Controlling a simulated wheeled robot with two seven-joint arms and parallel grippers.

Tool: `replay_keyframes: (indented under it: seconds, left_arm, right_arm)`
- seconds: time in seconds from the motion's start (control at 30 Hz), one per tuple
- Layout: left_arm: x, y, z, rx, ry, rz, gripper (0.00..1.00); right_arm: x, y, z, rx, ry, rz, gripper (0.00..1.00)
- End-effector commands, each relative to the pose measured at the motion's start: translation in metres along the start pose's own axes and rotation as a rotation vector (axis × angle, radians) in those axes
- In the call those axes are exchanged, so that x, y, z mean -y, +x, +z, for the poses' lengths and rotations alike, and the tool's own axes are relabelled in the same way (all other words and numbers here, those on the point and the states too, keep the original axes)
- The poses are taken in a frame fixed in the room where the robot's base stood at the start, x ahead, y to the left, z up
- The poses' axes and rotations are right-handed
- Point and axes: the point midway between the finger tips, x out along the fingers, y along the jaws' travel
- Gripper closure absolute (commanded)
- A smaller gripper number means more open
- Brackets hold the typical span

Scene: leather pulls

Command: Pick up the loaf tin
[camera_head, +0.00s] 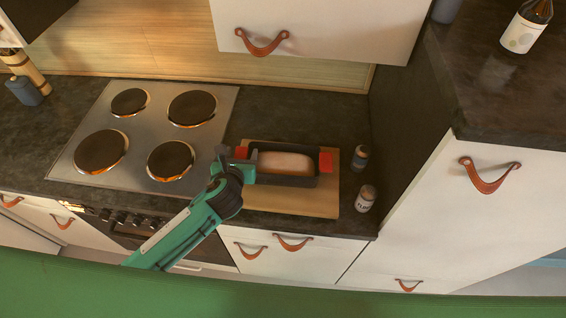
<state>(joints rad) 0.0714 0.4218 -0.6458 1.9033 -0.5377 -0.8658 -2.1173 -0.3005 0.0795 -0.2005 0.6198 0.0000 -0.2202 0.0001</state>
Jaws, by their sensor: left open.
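The loaf tin (293,181) is dark, with a pale loaf (284,163) inside and a red grip at each end. It sits on a wooden board (318,202) on the dark counter, right of the hob. My left gripper (240,157) is open at the tin's left end, by the left red grip (241,152). I cannot tell whether its fingers touch the tin. The gripper and wrist hide part of that end. The right red grip (326,162) is clear. My right gripper is not in view.
A hob (136,143) with round plates lies left of the tin. Two small jars (360,158) (366,198) stand close to its right, before a tall dark side panel (409,100). A white cabinet (320,28) with a leather pull hangs above the counter's back.

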Motion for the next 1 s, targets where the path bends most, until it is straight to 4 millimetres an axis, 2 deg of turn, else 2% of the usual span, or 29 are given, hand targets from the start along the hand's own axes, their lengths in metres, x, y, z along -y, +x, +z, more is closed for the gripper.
replay_keyframes:
  seconds: [0.23,0.53,0.83,1.0]
  left_arm:
    - [0.0,0.002,-0.001,-0.001,0.0,0.001,0.4]
    - [0.0,0.001,-0.001,-0.001,0.0,0.001,0.99]
    - [0.0,0.001,0.003,0.004,-0.003,-0.001,1.0]
    - [0.0,-0.002,0.011,0.005,-0.004,0.0,1.0]
  right_arm:
    - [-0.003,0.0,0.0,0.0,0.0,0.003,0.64]
    - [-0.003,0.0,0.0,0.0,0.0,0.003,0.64]
    - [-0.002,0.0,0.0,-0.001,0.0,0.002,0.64]
    - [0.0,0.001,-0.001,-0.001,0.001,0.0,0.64]
